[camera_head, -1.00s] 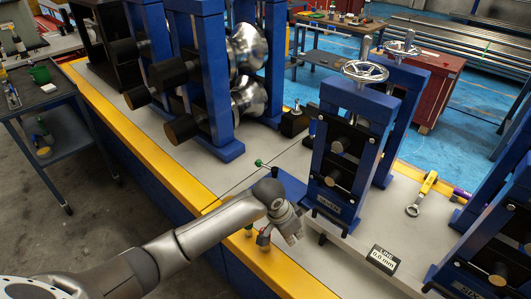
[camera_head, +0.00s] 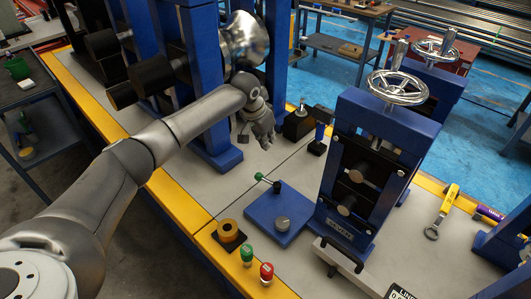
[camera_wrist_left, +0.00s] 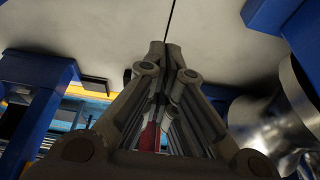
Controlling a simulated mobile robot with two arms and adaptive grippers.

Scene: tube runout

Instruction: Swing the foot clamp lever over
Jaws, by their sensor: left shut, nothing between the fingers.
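A small lever with a green knob (camera_head: 259,176) stands on the blue foot plate (camera_head: 268,224) at the base of the blue stand (camera_head: 378,160); it leans left, its knob over the plate's left-back corner. My left gripper (camera_head: 265,143) is shut and empty. It hangs over the pale bench top behind the lever, apart from it, beside a blue roll frame. In the left wrist view its closed fingers (camera_wrist_left: 165,50) point at the bench top, with no lever clearly visible. My right gripper is not in view.
An orange knob (camera_head: 229,231), a green button (camera_head: 247,254) and a red button (camera_head: 266,272) stand near the yellow front edge. A black block (camera_head: 298,123) is right of my gripper. A chrome roll (camera_head: 243,42) is behind my arm. Bare bench top lies left of the plate.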

